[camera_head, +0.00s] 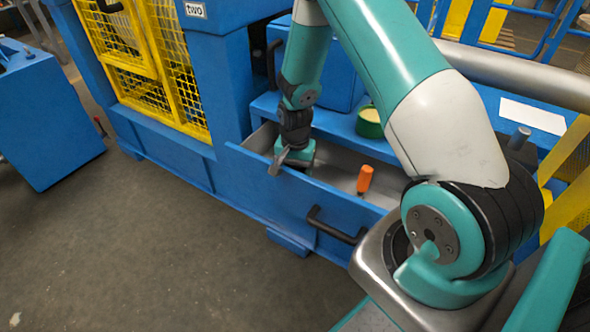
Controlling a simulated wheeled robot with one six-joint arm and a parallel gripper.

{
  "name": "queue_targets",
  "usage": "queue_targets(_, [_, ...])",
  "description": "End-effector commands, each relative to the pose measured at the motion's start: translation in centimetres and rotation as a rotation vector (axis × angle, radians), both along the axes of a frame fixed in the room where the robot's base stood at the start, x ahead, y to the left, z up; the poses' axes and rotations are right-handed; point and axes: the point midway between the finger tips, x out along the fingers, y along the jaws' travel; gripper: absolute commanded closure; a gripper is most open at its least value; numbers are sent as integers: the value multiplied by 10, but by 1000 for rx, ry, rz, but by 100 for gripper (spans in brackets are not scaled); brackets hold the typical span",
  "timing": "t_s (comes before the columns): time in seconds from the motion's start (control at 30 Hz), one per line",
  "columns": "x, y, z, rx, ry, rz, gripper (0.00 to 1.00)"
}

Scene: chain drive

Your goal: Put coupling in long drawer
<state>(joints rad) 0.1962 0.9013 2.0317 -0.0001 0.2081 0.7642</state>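The long drawer (270,187) is pulled open, with a blue front, a black handle and a grey inside. My gripper (285,160) points down at the left part of the drawer, close to its front wall. Its grey fingertips overlap the drawer's rim in the picture. The fingers are small and seen from the side, so I cannot tell whether they hold anything. I cannot make out the coupling for certain. A small dark grey cylinder (519,137) stands on the blue bench at the right, partly beside my arm.
An orange object (365,179) stands up inside the drawer, right of my gripper. A green pot (369,122) sits on the blue bench behind the drawer. A white sheet (532,116) lies at the right. A yellow mesh guard (150,60) is at the left. Floor in front is clear.

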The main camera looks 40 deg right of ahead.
Motion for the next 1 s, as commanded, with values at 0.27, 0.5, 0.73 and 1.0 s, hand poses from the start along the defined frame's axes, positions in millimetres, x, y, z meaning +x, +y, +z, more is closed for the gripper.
queue_targets(0.27, [0, 0, -3, 0, -1, 0, 86])
queue_targets(0.5, [1, 0, -10, 0, -1, 0, 86])
queue_targets(0.73, [0, 0, -11, 0, 0, 0, 17])
queue_targets(1.0, [0, 0, -11, 0, 0, 0, 6])
